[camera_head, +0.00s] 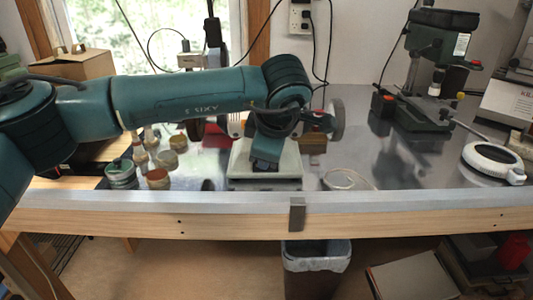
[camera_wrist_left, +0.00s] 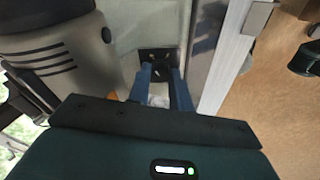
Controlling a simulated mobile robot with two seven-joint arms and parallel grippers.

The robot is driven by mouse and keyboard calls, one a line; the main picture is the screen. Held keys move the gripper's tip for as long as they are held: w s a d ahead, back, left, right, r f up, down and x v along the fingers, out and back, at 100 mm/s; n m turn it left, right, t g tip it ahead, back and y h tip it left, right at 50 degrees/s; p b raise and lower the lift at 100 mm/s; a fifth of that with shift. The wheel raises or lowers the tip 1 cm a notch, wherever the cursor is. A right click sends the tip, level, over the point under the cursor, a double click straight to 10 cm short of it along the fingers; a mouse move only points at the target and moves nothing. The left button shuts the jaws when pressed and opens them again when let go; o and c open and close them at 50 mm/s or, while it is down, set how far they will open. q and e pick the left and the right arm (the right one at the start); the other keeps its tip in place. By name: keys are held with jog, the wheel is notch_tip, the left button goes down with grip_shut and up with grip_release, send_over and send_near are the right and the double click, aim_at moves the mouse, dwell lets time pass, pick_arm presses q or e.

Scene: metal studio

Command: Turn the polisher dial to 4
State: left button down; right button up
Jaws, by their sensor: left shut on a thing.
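The polisher is mostly hidden behind my left arm in the head view. Its pale base (camera_head: 238,168) and one round wheel (camera_head: 338,120) show around the arm. In the left wrist view its grey motor body (camera_wrist_left: 65,65) fills the upper left. A dark square plate (camera_wrist_left: 146,52) on the pale base lies at the fingertips. My left gripper (camera_wrist_left: 159,74) is shut on the dial there, its two blue fingers on either side. The dial's marks and setting cannot be read. In the head view this gripper (camera_head: 264,162) points down at the base's front. My right gripper is out of view.
Several jars (camera_head: 122,175) stand left of the polisher. A thin cable loop (camera_head: 348,180) lies to its right. A drill press (camera_head: 430,75) and a white ring-shaped device (camera_head: 493,160) stand farther right. The metal bench's front edge (camera_head: 400,198) is close to the base.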

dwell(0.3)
pick_arm(q)
jog(key=c, duration=1.3)
grip_release()
jog(key=shift+o, duration=0.2)
jog(key=shift+r, duration=0.1)
jog(key=shift+r, duration=0.1)
